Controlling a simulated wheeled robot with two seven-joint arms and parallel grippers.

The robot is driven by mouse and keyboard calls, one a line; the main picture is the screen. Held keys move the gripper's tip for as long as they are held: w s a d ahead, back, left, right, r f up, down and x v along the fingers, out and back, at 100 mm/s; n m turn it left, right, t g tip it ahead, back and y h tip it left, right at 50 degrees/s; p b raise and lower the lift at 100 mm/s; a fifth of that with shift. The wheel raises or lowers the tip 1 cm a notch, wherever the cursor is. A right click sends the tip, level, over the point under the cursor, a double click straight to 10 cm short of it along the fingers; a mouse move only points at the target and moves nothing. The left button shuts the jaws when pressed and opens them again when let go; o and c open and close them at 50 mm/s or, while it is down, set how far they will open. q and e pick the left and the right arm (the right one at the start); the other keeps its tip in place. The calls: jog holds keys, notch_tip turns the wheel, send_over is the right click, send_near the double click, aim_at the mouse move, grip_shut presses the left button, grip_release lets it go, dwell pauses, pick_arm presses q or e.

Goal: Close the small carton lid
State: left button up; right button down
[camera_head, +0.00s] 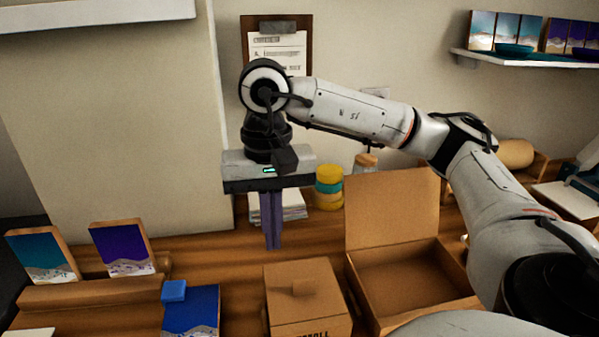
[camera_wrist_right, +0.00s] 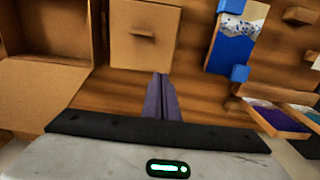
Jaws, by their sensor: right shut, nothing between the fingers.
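The small carton (camera_head: 306,297) is a brown box at the bottom middle of the head view, with part of a dark printed word on its front. Its lid lies flat over the top and looks shut, with a small raised tab on it. The lid also shows at the top of the wrist view (camera_wrist_right: 143,50). My right gripper (camera_head: 272,246) points down, shut and empty, above the table behind the small carton. In the wrist view its purple fingers (camera_wrist_right: 160,78) are together, apart from the carton. My left gripper is not in view.
A larger open carton (camera_head: 350,290) stands just right of the small one, its flap (camera_head: 392,208) upright. A blue panel (camera_head: 190,312) with a blue block (camera_head: 174,290) lies left. Yellow and teal rolls (camera_head: 329,187) and papers (camera_head: 293,207) are behind. Bare wood lies between.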

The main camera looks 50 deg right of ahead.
jog(key=shift+r+p, duration=0.35)
jog(key=shift+r, duration=0.05)
pick_arm(q)
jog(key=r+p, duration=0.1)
jog(key=p, duration=0.1)
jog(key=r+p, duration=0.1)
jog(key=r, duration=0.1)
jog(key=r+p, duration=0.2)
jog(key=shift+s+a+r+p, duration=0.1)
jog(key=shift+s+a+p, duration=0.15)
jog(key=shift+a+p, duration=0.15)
pick_arm(e)
notch_tip(320, 180, up, 8)
